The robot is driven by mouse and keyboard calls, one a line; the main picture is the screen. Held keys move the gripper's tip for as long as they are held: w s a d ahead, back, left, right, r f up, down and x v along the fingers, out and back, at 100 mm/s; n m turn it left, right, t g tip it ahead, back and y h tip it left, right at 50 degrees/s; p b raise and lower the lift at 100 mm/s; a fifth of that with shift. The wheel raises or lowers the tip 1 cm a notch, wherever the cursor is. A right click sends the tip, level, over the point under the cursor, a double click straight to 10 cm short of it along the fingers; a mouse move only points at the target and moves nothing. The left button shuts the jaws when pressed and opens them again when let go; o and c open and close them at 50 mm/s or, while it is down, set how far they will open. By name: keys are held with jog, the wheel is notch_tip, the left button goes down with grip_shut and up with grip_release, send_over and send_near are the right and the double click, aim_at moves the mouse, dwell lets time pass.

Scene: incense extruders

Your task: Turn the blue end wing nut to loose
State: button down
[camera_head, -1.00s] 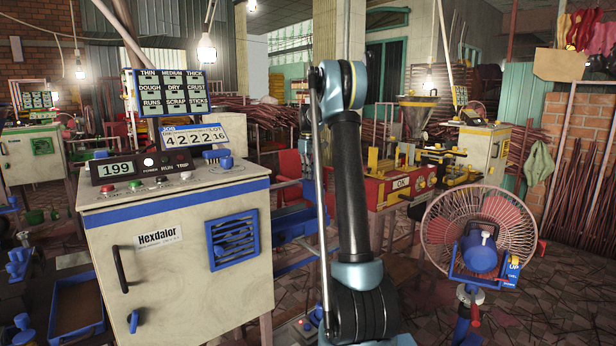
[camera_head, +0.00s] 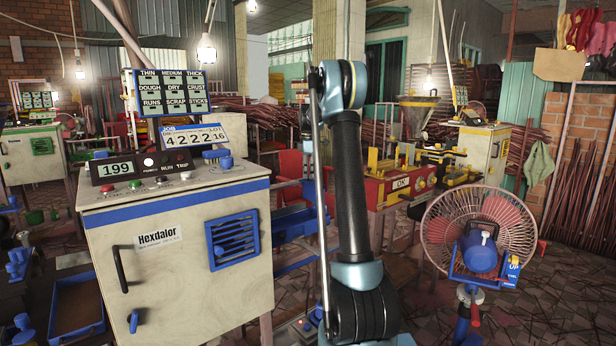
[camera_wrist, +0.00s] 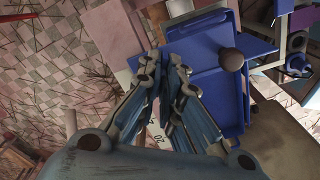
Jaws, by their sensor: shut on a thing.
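My gripper (camera_wrist: 167,68) shows in the wrist view. Its two fingers are drawn close together over the edge of a blue machine part (camera_wrist: 203,45). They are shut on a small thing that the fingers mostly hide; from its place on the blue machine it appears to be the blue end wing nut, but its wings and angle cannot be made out. In the head view my arm hides the gripper and the place where it works.
A brown round knob or ball (camera_wrist: 232,60) sits on the blue part, right of the fingers. In the head view a cream Hexdalor cabinet (camera_head: 180,270) stands left of my arm, a caged fan (camera_head: 480,235) right. A red machine (camera_head: 400,187) stands behind.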

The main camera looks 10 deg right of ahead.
jog(key=shift+w+n, duration=0.1)
jog(key=shift+n, duration=0.3)
jog(key=c, duration=1.8)
grip_release()
notch_tip(320, 180, up, 12)
jog(key=shift+f, duration=0.1)
